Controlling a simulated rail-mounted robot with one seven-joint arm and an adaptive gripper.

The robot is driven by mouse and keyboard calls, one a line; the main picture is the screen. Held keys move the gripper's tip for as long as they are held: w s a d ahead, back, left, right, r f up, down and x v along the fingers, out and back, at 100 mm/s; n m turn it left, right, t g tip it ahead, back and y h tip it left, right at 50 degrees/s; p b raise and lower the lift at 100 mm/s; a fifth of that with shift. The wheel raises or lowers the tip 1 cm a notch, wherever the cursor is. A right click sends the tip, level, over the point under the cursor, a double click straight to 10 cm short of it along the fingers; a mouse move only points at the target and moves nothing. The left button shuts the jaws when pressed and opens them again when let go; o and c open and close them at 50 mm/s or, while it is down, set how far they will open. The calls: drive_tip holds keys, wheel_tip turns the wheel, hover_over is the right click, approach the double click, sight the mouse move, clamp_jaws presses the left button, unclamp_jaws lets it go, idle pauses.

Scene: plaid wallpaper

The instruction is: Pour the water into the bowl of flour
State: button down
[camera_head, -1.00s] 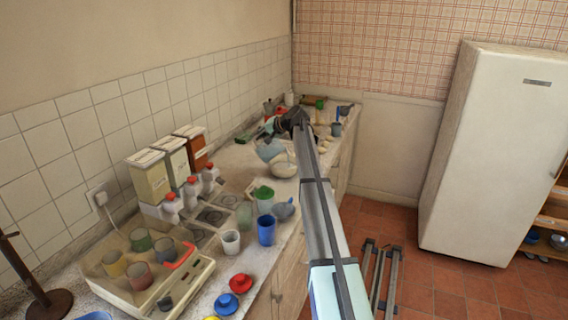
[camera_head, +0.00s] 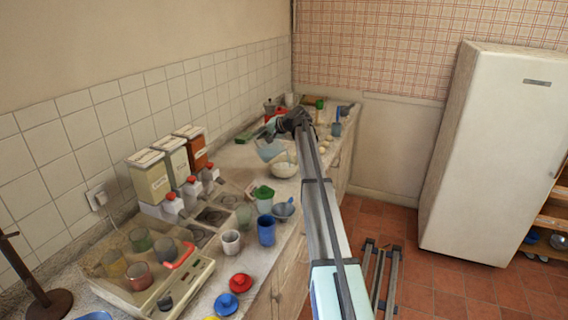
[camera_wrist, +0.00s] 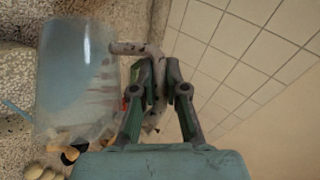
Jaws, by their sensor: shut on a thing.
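A translucent pale-blue jug (camera_head: 268,151) is at the far end of the counter, directly behind and above a cream bowl (camera_head: 284,168) in the head view. The bowl's contents look whitish, but are too small to tell well. My gripper (camera_head: 272,131) is at the jug's upper side. In the wrist view my gripper (camera_wrist: 154,64) is shut on the handle of the jug (camera_wrist: 72,75). My arm hides part of the counter to the right of the bowl. I cannot tell the water level, nor the jug's exact tilt.
A moka pot (camera_head: 270,107) stands beyond the gripper. A blue mug (camera_head: 266,230), a white cup (camera_head: 231,242) and a green-lidded container (camera_head: 264,199) stand nearer. Eggs (camera_wrist: 42,173) show below the jug in the wrist view. The tiled wall bounds the left.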

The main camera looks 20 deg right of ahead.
drive_tip(key=shift+d+r+m+t+y, duration=0.15)
drive_tip(key=shift+d+m+t+y, duration=0.15)
drive_tip(key=shift+d+m+y, duration=0.55)
idle(4.2)
drive_tip(key=shift+d+m+t+y+b, duration=0.25)
drive_tip(key=shift+d+t+y+b, duration=0.25)
drive_tip(key=shift+d, duration=0.6)
idle(0.6)
drive_tip(key=shift+a, duration=0.1)
drive_tip(key=a+n+h, duration=0.1)
drive_tip(key=a+g+h+p, duration=0.1)
drive_tip(key=a, duration=0.1)
drive_tip(key=shift+s+a+n, duration=0.1)
drive_tip(key=shift+a+n, duration=0.1)
drive_tip(key=shift+n, duration=0.2)
drive_tip(key=shift+h, duration=0.25)
drive_tip(key=shift+a+n+g+h, duration=0.3)
drive_tip(key=shift+a+g, duration=0.1)
drive_tip(key=shift+a, duration=0.1)
drive_tip(key=shift+a+f+n+h, duration=0.4)
drive_tip(key=shift+a+n+h, duration=0.1)
drive_tip(key=shift+a+h, duration=0.35)
drive_tip(key=a+f+n+h+b, duration=0.3)
drive_tip(key=a+f+h, duration=0.4)
drive_tip(key=f, duration=0.1)
drive_tip(key=shift+w+a+n+g, duration=0.2)
drive_tip(key=shift+w+n+g, duration=0.05)
drive_tip(key=shift+n+g, duration=0.15)
